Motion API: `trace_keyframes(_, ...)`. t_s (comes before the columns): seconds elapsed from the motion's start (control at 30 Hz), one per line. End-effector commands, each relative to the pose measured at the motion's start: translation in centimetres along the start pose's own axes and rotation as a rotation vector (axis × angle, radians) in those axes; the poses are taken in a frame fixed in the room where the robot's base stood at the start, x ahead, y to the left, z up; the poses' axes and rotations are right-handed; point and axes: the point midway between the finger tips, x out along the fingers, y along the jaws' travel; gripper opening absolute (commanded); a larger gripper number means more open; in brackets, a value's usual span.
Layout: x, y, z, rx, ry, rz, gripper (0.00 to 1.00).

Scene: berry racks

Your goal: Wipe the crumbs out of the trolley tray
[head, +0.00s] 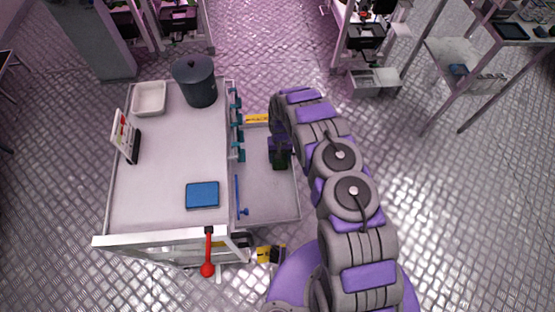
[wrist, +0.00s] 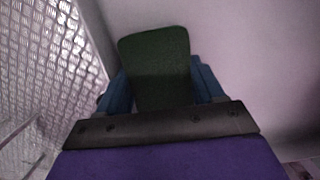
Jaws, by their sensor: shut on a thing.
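The trolley tray (head: 268,200) is a pale, low-rimmed tray at the right side of the trolley in the head view. My gripper (head: 280,150) is over the tray's right part, reaching in from the right. In the wrist view its blue fingers (wrist: 161,90) are shut on a dark green pad (wrist: 158,52). The pad (head: 280,163) also shows small and dark in the head view, at or just above the tray floor; I cannot tell whether it touches. I cannot make out any crumbs; my arm hides part of the tray.
The trolley's upper top (head: 165,170) carries a blue block (head: 202,195), a dark bin (head: 195,82), a white dish (head: 149,98) and a small sign (head: 125,138). Teal clips (head: 237,125) line its edge beside the tray. A red-knobbed lever (head: 208,268) stands in front. Racks stand behind.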

Motion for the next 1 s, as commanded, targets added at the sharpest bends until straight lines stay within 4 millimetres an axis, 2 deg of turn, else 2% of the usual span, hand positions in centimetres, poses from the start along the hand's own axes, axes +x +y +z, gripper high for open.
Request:
trace_keyframes(0.03, -0.9, 1.2, -1.4, 0.012, 0.034, 0.008, 0.43)
trace_keyframes(0.37, -0.6, -1.0, -1.0, 0.014, 0.02, 0.02, 0.44)
trace_keyframes(0.8, 0.0, -5.3, -0.3, 0.005, 0.0, 0.03, 0.47)
trace_keyframes(1.0, 0.1, -5.8, -0.1, 0.005, -0.003, 0.029, 0.47)
